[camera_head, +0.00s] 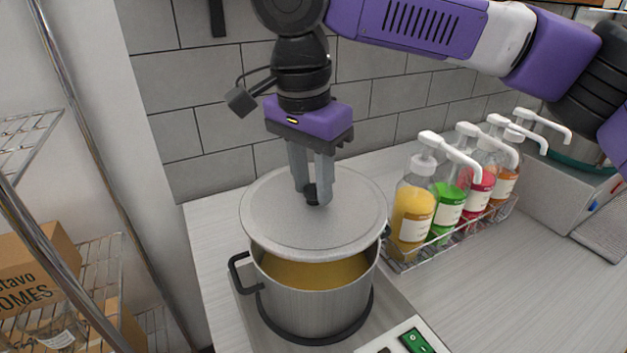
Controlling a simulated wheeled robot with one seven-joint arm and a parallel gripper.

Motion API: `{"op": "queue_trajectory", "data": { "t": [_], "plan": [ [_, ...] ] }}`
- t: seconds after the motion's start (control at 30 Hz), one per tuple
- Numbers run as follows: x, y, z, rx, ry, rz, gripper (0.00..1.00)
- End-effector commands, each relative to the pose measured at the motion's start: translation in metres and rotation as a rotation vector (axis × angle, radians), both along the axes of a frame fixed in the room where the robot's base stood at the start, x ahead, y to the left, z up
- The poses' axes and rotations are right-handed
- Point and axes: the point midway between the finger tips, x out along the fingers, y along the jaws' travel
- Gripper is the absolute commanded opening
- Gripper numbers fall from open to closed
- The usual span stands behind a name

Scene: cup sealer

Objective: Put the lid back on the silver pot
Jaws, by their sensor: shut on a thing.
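The silver pot (315,303) stands on a burner and holds a yellow-brown liquid (315,274). A black handle (243,273) shows on its left side. The round grey lid (275,220) is above the pot, covering the back part of its opening from this view. A gap at the front shows the liquid. My gripper (311,196) points down and is shut on the black knob of the lid. The back rim of the pot is hidden behind the lid.
A wire rack (462,235) with several pump bottles, yellow (412,215) and green (449,205) among them, stands right of the pot. A tiled wall is behind. A green switch (416,341) is at the front. Wire shelves with boxes (35,277) are at left.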

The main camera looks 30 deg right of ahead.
Motion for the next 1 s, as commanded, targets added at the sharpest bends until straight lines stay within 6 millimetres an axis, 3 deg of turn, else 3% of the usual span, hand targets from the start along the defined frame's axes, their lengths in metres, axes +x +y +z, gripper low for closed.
{"op": "queue_trajectory", "data": {
  "t": [0.5,1.0],
  "plan": [
    [0.0,0.0,-0.046,0.001,0.0,0.0,0.0],
    [0.0,0.0,-0.052,0.0,0.001,0.001,0.0]
  ]
}}
